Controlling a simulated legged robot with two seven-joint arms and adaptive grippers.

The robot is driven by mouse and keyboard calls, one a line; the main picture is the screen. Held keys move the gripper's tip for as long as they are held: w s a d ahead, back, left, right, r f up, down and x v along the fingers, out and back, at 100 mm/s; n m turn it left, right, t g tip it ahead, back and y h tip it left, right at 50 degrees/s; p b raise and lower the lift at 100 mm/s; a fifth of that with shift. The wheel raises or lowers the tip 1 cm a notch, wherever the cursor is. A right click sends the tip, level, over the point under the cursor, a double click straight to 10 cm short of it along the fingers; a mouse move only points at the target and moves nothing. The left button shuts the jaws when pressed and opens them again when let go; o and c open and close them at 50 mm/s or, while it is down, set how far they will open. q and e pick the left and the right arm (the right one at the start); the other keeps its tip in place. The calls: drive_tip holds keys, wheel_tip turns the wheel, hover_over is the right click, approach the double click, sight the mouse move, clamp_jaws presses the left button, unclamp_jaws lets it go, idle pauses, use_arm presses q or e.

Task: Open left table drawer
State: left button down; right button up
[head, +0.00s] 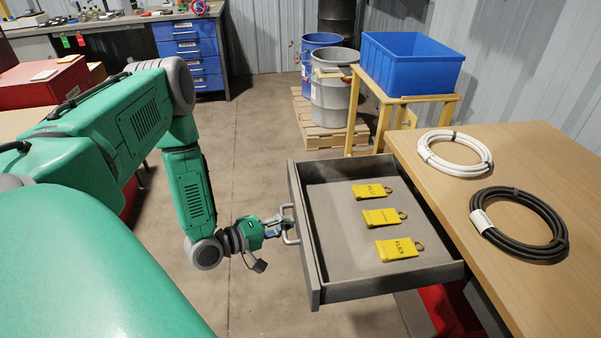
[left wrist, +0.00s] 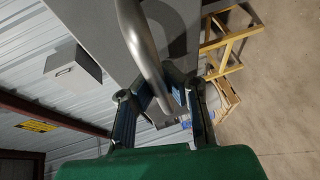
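The grey drawer (head: 345,214) stands pulled well out from under the wooden table (head: 540,153) on the right. Three yellow tags (head: 381,217) lie flat inside it. My left gripper (head: 283,228) is at the metal handle (head: 292,238) on the drawer's front. In the left wrist view, the curved handle (left wrist: 146,50) passes between the fingers of the left gripper (left wrist: 170,92), which look closed around it. The exact finger contact is partly hidden. My right gripper is not in view.
A white cable coil (head: 455,152) and a black cable coil (head: 520,222) lie on the table. A blue bin (head: 408,66) on a yellow stand is behind the drawer. Something red (head: 450,310) is below the drawer. The floor left of the drawer is clear.

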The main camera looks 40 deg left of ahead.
use_arm(q)
drive_tip(key=shift+a+r, duration=0.2)
drive_tip(key=shift+a, duration=0.1)
drive_tip(key=shift+w, duration=0.1)
drive_tip(key=c, duration=1.6)
unclamp_jaws()
drive_tip(key=shift+o, duration=0.2)
drive_tip(key=shift+a+f, duration=0.1)
drive_tip(key=shift+f, duration=0.1)
drive_tip(key=v, duration=1.2)
drive_tip(key=shift+f, duration=0.2)
